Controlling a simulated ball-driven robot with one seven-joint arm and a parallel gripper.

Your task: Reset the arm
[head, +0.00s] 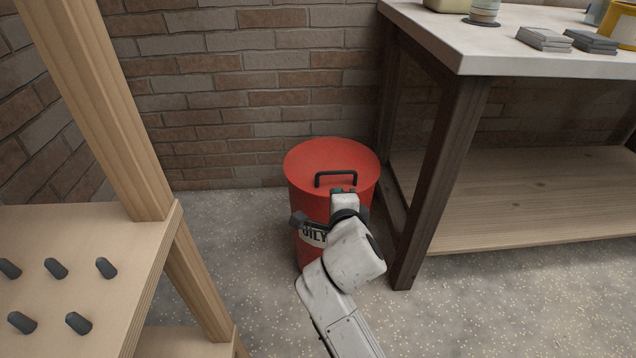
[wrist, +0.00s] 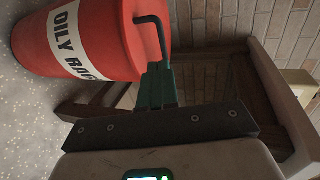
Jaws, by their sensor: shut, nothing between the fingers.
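My arm reaches forward from the bottom of the head view, and my gripper (head: 342,190) is in front of the red bin. In the wrist view my gripper (wrist: 158,70) shows dark green fingers pressed together with nothing between them. The red bin (head: 305,195) has a flat red lid (head: 310,160) with a black bar handle (head: 336,173); the lid sits on it. The bin also shows in the wrist view (wrist: 110,25) with a white label. The handle (wrist: 152,25) appears close to the fingertips there; I cannot tell whether they touch. My arm hides part of the bin's front.
A wooden rack (head: 90,235) with dark pegs stands at the left. A workbench (head: 480,50) with a lower shelf (head: 530,195) stands close to the bin on the right, its dark leg (head: 440,180) nearest. A brick wall (head: 230,90) is behind. Speckled floor (head: 245,240) is clear left of the bin.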

